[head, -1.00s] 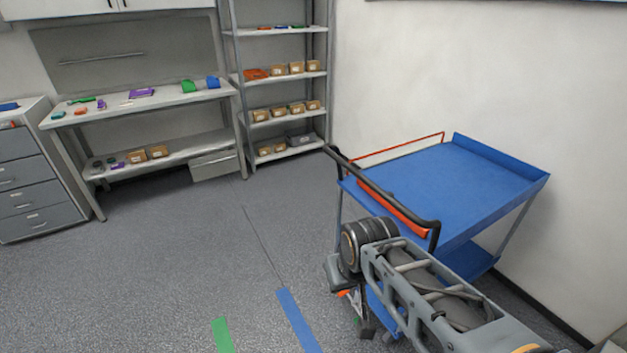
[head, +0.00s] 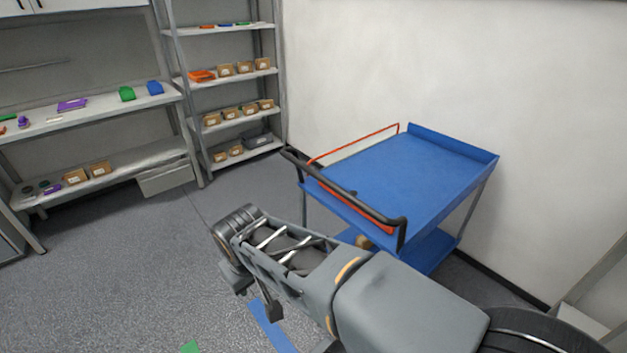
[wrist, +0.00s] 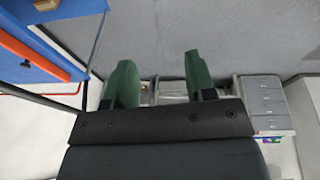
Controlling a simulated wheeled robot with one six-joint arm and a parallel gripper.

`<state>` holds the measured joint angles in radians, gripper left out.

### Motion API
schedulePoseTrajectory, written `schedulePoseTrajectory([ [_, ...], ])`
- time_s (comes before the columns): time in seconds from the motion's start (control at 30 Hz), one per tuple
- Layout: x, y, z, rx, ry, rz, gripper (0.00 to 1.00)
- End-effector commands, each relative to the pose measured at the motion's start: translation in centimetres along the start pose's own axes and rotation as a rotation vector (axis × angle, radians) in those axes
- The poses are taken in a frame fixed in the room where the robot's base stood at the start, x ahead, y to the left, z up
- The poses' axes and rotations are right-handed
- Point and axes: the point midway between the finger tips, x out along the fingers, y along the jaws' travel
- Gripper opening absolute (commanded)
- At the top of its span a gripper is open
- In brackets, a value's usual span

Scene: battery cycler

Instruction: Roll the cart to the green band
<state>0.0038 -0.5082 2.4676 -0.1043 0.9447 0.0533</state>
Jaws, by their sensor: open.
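The blue cart (head: 415,175) stands against the right wall in the head view, upright on the floor. Its black push handle (head: 345,200) runs along the side facing me, with a red bar just behind it. The cart's edge also shows at the upper left of the wrist view (wrist: 62,22). The green band (head: 190,347) shows only as a small piece at the bottom edge of the head view. My gripper (wrist: 158,88) has two green fingers spread apart with nothing between them. It is apart from the handle. In the head view my arm hides the gripper's fingers.
A blue band (head: 272,328) lies on the floor beside the green one. A metal shelf rack (head: 228,90) with small boxes stands at the back. A workbench (head: 95,120) stands at the left. Open grey floor (head: 120,260) lies in front of them.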

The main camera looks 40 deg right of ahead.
Motion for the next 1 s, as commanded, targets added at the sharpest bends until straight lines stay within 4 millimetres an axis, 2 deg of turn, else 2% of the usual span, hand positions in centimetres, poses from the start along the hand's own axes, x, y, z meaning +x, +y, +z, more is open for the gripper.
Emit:
schedulePoseTrajectory([
  [0.07,1.7,2.4,-0.3,0.008,-0.095,0.111,0.51],
  [0.27,5.1,11.7,-2.7,0.026,-0.352,0.580,0.51],
  [0.4,6.7,17.7,-5.8,0.006,-0.434,0.945,0.51],
  [0.5,8.0,20.8,-8.3,-0.026,-0.433,1.179,0.51],
  [0.6,9.2,22.9,-10.7,-0.064,-0.396,1.370,0.51],
  [0.73,10.8,24.4,-13.0,-0.112,-0.324,1.542,0.51],
  [0.83,11.6,25.0,-14.2,-0.140,-0.277,1.621,0.51],
  [1.0,12.0,26.2,-15.1,-0.161,-0.234,1.679,0.51],
])
